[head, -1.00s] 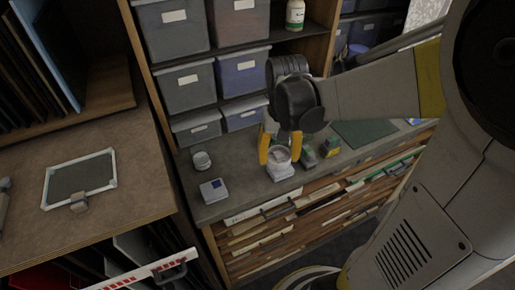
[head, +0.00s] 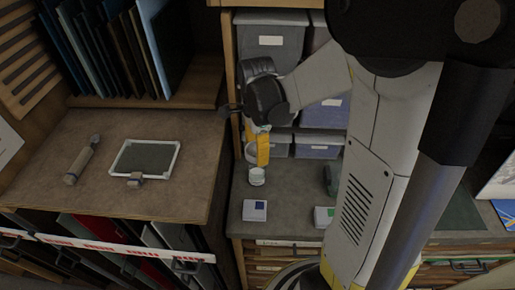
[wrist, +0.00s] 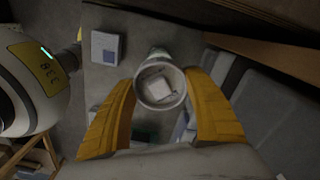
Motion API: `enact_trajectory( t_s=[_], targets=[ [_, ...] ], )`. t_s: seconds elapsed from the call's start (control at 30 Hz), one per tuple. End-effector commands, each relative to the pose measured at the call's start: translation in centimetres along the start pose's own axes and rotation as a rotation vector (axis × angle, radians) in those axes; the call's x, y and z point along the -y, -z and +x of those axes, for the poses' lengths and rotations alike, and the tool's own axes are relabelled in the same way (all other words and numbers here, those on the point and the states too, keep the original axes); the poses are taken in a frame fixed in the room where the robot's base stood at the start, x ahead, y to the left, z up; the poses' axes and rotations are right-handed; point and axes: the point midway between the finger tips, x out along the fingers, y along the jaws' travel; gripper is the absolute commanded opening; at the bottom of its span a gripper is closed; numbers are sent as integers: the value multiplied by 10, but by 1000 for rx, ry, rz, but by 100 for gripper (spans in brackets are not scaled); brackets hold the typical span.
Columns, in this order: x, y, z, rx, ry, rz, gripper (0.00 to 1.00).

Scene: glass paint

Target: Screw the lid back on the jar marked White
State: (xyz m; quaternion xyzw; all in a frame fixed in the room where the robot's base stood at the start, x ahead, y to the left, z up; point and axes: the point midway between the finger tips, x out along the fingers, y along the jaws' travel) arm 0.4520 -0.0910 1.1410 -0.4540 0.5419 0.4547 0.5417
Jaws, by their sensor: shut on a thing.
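My gripper (head: 257,148) has its yellow fingers shut on a round pale lid (wrist: 160,87). The lid's face, with a whitish square on it, shows between the fingers in the wrist view. A small pale jar (head: 257,177) stands on the grey counter just below the fingertips in the head view. In the wrist view the jar (wrist: 158,54) shows partly behind the lid, a little off to its far side. The lid seems to be above the jar and apart from it. I cannot read any mark on the jar.
A white block with a blue square (head: 255,210) stands in front of the jar, and one with a green square (head: 324,216) is to the right. Grey bins (head: 270,42) stand behind. My arm hides much of the counter's right part.

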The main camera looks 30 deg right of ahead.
Motion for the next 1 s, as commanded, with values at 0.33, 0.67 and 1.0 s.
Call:
enact_trajectory(
  t_s=[0.33,0.67,1.0],
  targets=[
    [0,0,5,0,0,-509,39],
    [0,1,11,0,0,-1141,39],
    [-1,1,18,0,0,-1779,39]
  ],
)
